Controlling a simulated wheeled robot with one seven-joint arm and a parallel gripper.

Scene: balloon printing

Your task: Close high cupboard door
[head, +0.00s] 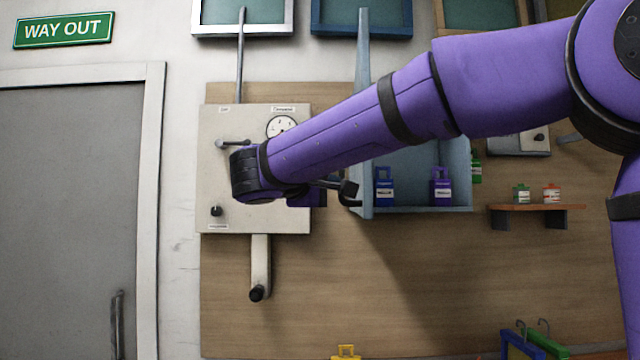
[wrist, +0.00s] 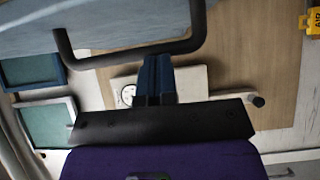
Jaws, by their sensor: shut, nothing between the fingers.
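The pale blue cupboard (head: 425,209) on the wall board stands open, its inside facing me. Its door (head: 362,75) sticks out toward me at the left side, seen nearly edge-on. The door fills the top left of the wrist view (wrist: 110,20), with its dark bar handle (wrist: 135,55) hanging from it. My gripper (head: 345,188) is left of the door, beside the handle, pointing right. In the wrist view my closed, empty fingers (wrist: 155,62) reach up to the handle bar. I cannot tell if they touch it. My arm hides the cupboard's upper part.
Inside the cupboard are a blue container (head: 384,187) and a purple one (head: 441,187). A cream panel (head: 225,180) with a dial and levers is behind my wrist on the left. A small shelf (head: 535,208) with cans is at right. The board below is mostly clear.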

